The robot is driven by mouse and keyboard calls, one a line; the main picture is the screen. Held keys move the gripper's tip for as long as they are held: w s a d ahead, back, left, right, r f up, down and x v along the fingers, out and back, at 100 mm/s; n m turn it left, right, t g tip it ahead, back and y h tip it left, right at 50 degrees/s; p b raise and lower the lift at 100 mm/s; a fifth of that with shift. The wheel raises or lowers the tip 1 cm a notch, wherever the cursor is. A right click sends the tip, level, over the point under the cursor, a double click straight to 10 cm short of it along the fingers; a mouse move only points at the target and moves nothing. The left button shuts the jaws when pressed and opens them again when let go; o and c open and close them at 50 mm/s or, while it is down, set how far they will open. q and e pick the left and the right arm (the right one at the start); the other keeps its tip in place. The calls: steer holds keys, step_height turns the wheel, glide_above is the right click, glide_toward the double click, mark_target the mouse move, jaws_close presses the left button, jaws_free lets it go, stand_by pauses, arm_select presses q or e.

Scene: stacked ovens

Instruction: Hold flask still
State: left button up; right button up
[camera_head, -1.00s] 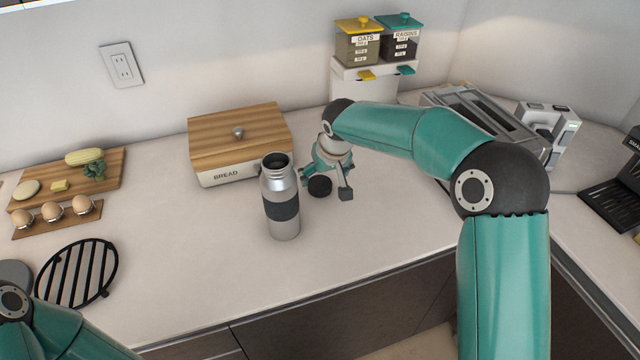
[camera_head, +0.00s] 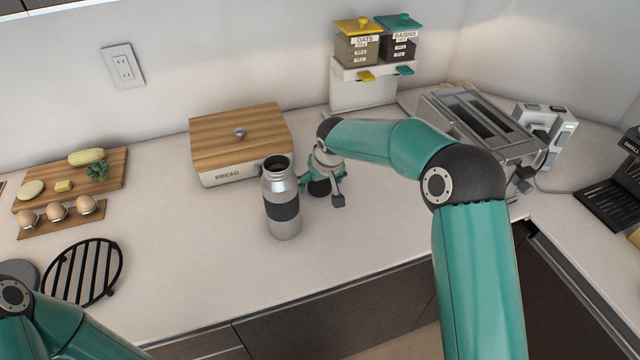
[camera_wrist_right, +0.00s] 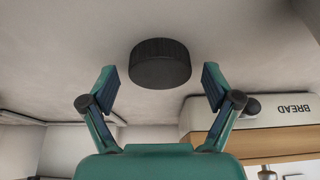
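The flask (camera_head: 282,205), steel with a dark middle band and an open top, stands upright on the counter in front of the bread box. A round black lid (camera_wrist_right: 160,66) lies on the counter to the right of the flask. My right gripper (camera_head: 322,192) is low beside the flask, at the lid, and mostly hides it in the head view. In the right wrist view its fingers (camera_wrist_right: 160,84) are spread, with the lid ahead between them and no visible contact. My left gripper is out of view; only part of my left arm shows at lower left.
A bread box (camera_head: 226,174) with a wooden top stands behind the flask. A board with corn (camera_head: 120,160), an egg holder (camera_head: 30,234) and a black trivet (camera_head: 84,272) lie left. A dispenser (camera_head: 362,95) and toaster (camera_head: 490,130) stand right. The counter left of the flask is clear.

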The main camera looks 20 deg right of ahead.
mark_target(320, 184)
steer(key=c, duration=0.7)
steer(key=shift+r, duration=0.1)
step_height(320, 184, up, 20)
steer(key=shift+f, duration=0.1)
stand_by(0.4)
